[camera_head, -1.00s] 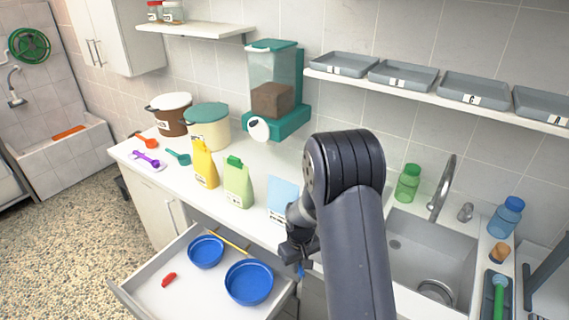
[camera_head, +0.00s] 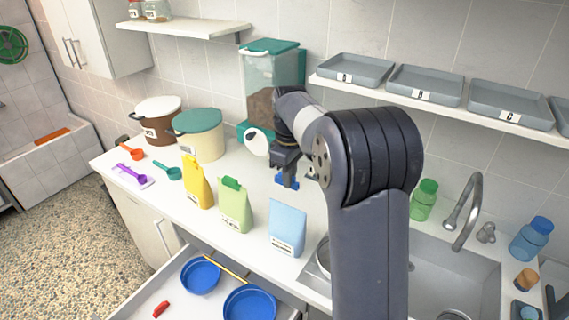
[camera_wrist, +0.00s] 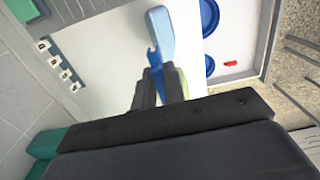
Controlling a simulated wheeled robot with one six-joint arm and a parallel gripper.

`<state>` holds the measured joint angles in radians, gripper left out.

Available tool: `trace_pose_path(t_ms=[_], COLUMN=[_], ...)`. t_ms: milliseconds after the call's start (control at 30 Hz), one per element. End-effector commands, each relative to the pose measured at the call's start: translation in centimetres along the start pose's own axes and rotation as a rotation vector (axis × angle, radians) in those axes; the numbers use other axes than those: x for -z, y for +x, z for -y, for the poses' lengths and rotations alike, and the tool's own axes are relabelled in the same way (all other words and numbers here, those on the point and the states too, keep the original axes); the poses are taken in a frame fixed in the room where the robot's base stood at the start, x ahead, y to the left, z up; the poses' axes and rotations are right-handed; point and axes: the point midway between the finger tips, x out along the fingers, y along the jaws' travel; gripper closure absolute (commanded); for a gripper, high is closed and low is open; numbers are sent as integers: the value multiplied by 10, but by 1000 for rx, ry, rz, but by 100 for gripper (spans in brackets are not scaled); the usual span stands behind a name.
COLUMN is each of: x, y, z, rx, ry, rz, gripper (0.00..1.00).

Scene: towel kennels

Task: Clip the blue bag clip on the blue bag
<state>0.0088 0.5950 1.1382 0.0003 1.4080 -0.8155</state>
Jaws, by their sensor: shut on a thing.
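The blue bag (camera_head: 287,228) stands upright on the counter, light blue with a white label, and nothing is clipped on its top edge. My gripper (camera_head: 286,179) is shut on the blue bag clip (camera_head: 289,184), above the counter, behind and higher than the blue bag's top and apart from it in the head view. In the wrist view the clip (camera_wrist: 154,58) sticks out from between the fingers (camera_wrist: 160,86), and the blue bag (camera_wrist: 162,34) shows just beyond it. The fingers hide part of the clip.
A green bag (camera_head: 234,207) with a green clip and a yellow bag (camera_head: 197,183) stand to the left. The open drawer (camera_head: 178,300) below holds blue bowls (camera_head: 201,275) and a red clip (camera_head: 161,309). The dispenser (camera_head: 270,75) stands behind; the sink (camera_head: 440,260) is right.

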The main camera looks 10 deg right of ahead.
Motion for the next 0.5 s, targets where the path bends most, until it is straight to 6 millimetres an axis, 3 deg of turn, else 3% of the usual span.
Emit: trace_pose_path(t_ms=[267,500], x=[0,0], y=[13,36], z=[0,0], rx=[1,1], ry=[1,1], rz=[1,1], gripper=[100,100])
